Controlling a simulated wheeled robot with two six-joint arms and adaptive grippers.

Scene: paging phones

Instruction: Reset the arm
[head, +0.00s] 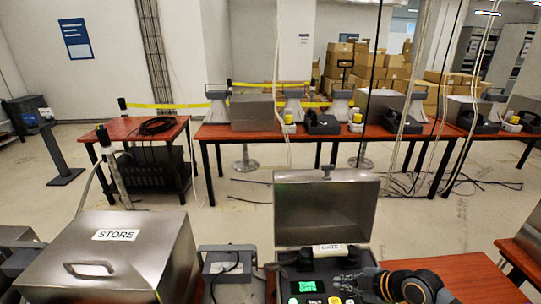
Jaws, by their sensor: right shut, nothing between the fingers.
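My right gripper (345,284) comes in from the lower right, black with an orange-ringed arm joint behind it. Its fingers are shut and empty, over the right part of an open paging phone case. The case's metal lid (327,211) stands up behind it. A pale handset (328,250) with a small label lies across the back of the case. A lit green screen (307,286) shows at the case's front left. The gripper hides part of the panel, and I cannot tell whether it touches it. My left gripper is out of view.
A closed metal box marked STORE (118,262) stands at lower left. A grey device (226,266) with a cable sits between it and the case. Bare red tabletop (455,273) shows at right. Across the aisle, red tables (270,133) hold more devices.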

